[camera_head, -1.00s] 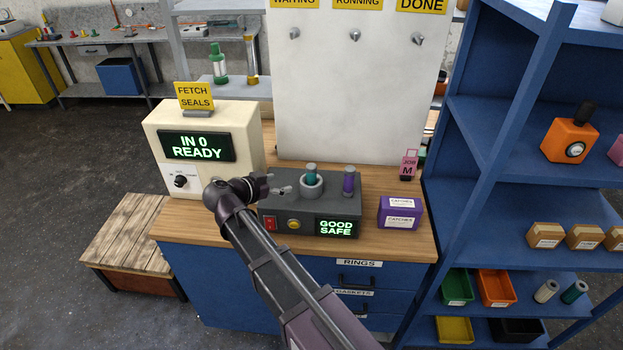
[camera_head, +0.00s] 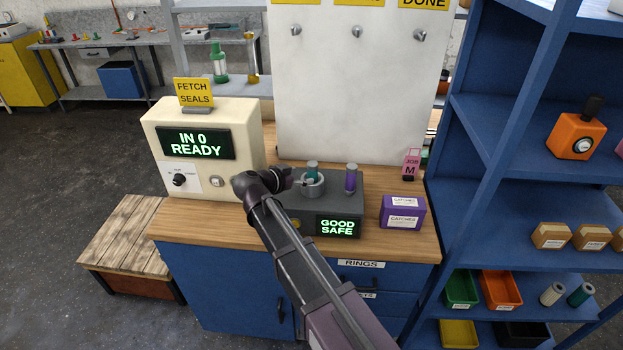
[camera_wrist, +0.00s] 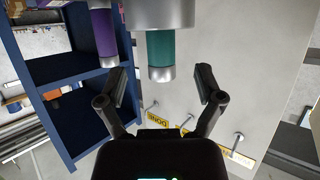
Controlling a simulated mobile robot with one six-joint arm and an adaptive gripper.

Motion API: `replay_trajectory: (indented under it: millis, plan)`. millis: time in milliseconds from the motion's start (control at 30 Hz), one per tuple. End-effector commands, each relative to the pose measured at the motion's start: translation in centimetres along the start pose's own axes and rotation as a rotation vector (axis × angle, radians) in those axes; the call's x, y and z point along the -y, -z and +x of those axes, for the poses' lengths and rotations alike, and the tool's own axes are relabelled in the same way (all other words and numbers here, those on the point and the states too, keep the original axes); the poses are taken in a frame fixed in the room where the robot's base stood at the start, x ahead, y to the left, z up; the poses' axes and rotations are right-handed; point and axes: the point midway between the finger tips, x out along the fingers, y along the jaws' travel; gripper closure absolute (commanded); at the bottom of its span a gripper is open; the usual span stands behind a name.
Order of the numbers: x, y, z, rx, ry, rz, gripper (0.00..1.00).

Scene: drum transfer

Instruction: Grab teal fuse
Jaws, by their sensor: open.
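The teal fuse (camera_head: 312,171) stands upright in the round grey socket on top of the dark grey tester box. It has a metal cap. In the wrist view the teal fuse (camera_wrist: 161,52) shows between and just beyond the fingers, with its lower part hidden by the socket collar (camera_wrist: 160,13). My gripper (camera_wrist: 161,88) is open, with one finger to each side of the fuse's line and nothing between the pads. In the head view my gripper (camera_head: 296,183) is at the socket's left side, partly hidden by my own wrist.
A purple fuse (camera_head: 350,180) stands on the same box, right of the teal one. The box display (camera_head: 338,226) reads GOOD SAFE. A purple catches box (camera_head: 402,212) sits to the right. A cream machine (camera_head: 205,150) stands left, and a pale panel (camera_head: 358,100) rises behind.

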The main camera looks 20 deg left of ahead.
Motion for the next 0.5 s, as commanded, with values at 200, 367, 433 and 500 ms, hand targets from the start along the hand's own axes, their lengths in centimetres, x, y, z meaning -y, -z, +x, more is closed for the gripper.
replay_trajectory:
  millis: [200, 367, 433, 500]
  plan:
    - [0.0, 0.0, 0.1, 0.0, -0.001, 0.0, 0.14]
    - [0.0, 0.1, 1.1, 0.0, -0.003, 0.001, 0.14]
    - [0.0, 0.2, 1.9, 0.0, -0.004, 0.002, 0.14]
    - [0.1, 0.3, 2.7, 0.0, -0.003, 0.002, 0.14]
